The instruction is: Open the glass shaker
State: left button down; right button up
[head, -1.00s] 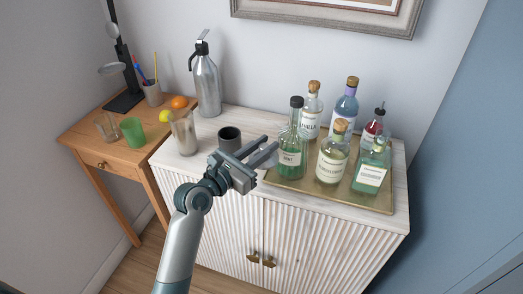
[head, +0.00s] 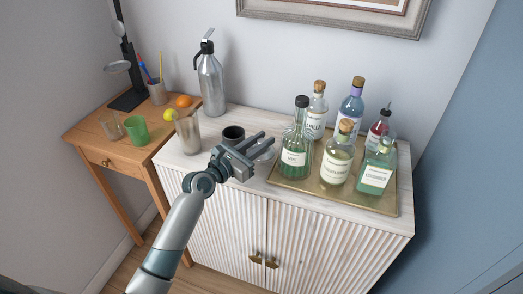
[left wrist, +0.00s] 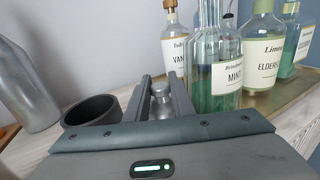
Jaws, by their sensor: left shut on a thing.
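A tall, clear, greyish glass vessel (head: 187,132), which looks like the glass shaker's body, stands upright on the cabinet's left part. Its top looks open. My left gripper (head: 266,139) is to its right, beyond a dark grey cup, and apart from it. The gripper is shut on a silvery knobbed piece, probably the shaker's lid (left wrist: 161,101), which shows between the fingers in the left wrist view. In the head view its pale rounded edge (head: 263,153) shows beside the fingers. Whether it touches the cabinet top, I cannot tell. My right gripper is not in view.
The dark grey cup (head: 233,133) stands close to my left gripper. Several bottles, including the mint bottle (head: 295,155), stand on a brass tray (head: 384,207) to the right. A silver siphon (head: 211,85) stands behind. The cabinet's front left top is clear.

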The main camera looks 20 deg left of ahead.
pick_arm(q)
notch_tip(320, 180, down, 3)
jog(key=shift+f, duration=0.15)
jog(key=shift+s+f, duration=0.1)
jog(key=shift+f, duration=0.1)
jog(key=c, duration=1.5)
grip_release()
jog(key=shift+f, duration=0.1)
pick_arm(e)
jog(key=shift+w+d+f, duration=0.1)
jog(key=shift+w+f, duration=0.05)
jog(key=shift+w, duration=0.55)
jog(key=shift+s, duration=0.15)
pick_arm(q)
jog(key=shift+s+a+b, duration=0.25)
jog(key=shift+s+b, duration=0.05)
jog(key=shift+s, duration=0.1)
jog(key=b+v, duration=0.1)
jog(key=v, duration=0.9)
jog(key=shift+s+a+r, duration=0.15)
jog(key=shift+s+r, duration=0.1)
jog(key=shift+s, duration=0.2)
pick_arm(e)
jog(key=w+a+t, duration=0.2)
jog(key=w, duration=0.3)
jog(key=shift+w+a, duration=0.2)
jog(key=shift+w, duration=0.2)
